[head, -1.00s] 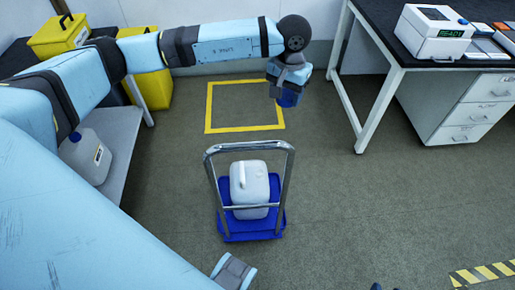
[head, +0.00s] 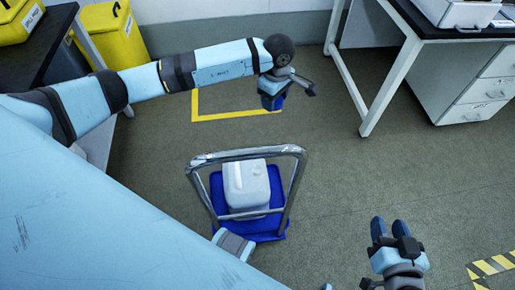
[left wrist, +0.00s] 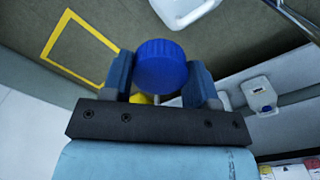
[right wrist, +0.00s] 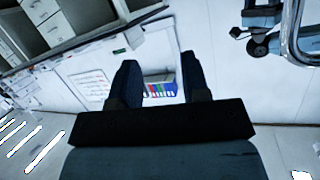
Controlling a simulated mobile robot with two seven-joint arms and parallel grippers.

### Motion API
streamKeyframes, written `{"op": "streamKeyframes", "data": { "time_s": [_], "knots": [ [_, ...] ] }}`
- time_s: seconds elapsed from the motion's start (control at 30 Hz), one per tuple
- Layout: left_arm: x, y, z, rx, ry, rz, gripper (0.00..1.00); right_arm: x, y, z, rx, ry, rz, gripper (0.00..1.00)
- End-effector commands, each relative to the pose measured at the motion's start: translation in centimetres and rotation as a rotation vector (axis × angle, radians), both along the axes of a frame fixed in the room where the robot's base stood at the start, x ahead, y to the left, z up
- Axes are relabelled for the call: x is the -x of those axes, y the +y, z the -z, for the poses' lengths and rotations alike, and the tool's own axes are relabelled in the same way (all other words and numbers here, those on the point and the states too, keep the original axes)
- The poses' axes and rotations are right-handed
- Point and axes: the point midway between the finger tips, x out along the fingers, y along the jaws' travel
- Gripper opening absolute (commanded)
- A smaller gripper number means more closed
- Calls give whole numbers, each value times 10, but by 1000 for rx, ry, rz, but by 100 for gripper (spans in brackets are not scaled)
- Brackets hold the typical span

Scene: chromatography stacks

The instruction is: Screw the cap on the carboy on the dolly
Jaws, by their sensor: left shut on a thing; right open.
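The white carboy (head: 246,188) stands upright on the blue dolly (head: 268,232), behind the dolly's metal handle frame. My left gripper (head: 272,98) is shut on the blue cap (left wrist: 161,66) and holds it in the air beyond the dolly, apart from the carboy. In the left wrist view the cap sits between both fingers, and part of a white body (left wrist: 185,8), probably the carboy, shows at the top edge. My right gripper (head: 390,228) is open and empty, to the right of the dolly. The carboy's neck is hard to make out.
A yellow floor outline (head: 240,115) lies beyond the dolly. A white-legged bench (head: 372,115) with drawers stands at the back right. Yellow bins (head: 112,38) stand at the back left. Another white container (left wrist: 258,93) shows in the left wrist view. The floor right of the dolly is clear.

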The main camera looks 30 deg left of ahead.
Motion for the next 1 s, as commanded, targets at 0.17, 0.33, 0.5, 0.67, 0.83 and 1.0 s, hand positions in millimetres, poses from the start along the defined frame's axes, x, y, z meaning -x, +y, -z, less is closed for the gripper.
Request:
{"op": "streamKeyframes", "data": {
  "time_s": [0.17, 0.33, 0.5, 0.67, 0.83, 1.0],
  "knots": [
    [12, 2, 97, -1, 7, -496, 32, -4, 12, 5, -58, -80, -33, 43],
    [27, 9, 174, -2, 7, -977, 32, -4, 22, 0, -111, -151, -66, 43],
    [44, 16, 235, -2, 4, -1372, 32, 0, 29, -7, -157, -208, -94, 43],
    [54, 22, 266, -2, 1, -1597, 32, 2, 32, -13, -182, -237, -110, 43],
    [58, 24, 276, -1, 0, -1676, 32, 3, 34, -13, -188, -239, -118, 43],
    [58, 24, 285, -1, 0, -1678, 32, 4, 35, -1, -173, -208, -129, 43]
  ]
}}
